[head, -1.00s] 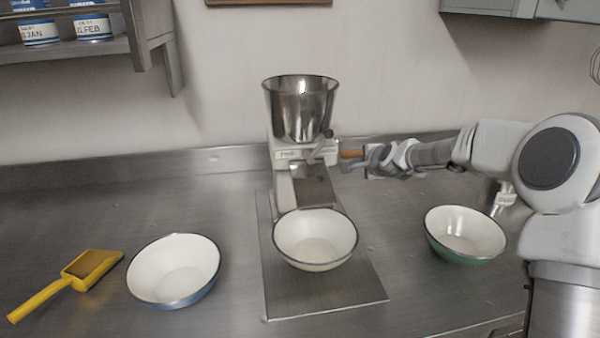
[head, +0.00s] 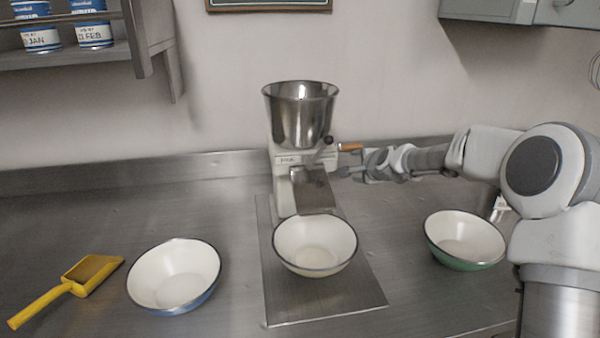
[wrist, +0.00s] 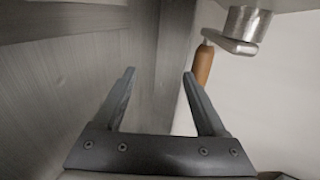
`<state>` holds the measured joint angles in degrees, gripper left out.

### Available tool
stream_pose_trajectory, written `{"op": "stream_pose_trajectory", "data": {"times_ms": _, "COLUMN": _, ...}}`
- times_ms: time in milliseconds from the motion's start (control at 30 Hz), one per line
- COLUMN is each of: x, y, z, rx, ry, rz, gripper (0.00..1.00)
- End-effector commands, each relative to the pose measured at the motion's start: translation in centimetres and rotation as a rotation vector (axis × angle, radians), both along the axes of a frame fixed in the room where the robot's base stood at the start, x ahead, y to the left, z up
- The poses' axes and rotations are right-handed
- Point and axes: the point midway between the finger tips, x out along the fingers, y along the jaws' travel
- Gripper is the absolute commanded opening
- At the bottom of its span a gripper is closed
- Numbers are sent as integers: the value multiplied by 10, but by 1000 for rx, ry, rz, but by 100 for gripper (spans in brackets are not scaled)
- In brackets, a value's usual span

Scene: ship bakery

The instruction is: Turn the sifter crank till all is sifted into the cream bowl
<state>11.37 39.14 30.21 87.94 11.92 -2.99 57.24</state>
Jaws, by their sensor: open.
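The sifter (head: 300,120) stands at the back centre, a steel hopper on a pale body with a metal chute. Its crank has a wooden handle (head: 350,147) on the right side; the handle also shows in the wrist view (wrist: 203,65), on a metal arm. The cream bowl (head: 315,262) stands below the chute on a metal base plate; some pale content or shading shows at its bottom. My gripper (head: 345,171) is right of the sifter, just below the handle. In the wrist view my gripper (wrist: 158,75) is open and empty, with the handle beyond the right fingertip. The hopper's contents are hidden.
A blue bowl (head: 174,297) stands left and a green bowl (head: 465,262) right, both white inside. Shelf tins (head: 95,33) sit upper left. The counter between the bowls is mostly clear.

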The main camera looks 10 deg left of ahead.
Motion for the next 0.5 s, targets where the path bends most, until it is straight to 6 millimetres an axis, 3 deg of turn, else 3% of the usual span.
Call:
{"op": "stream_pose_trajectory", "data": {"times_ms": 167, "x": -3, "y": -2, "z": 2, "rx": 1, "ry": -3, "rz": -1, "gripper": 75}}
{"op": "stream_pose_trajectory", "data": {"times_ms": 500, "x": -30, "y": -14, "z": 17, "rx": 0, "ry": -3, "rz": -2, "gripper": 75}}
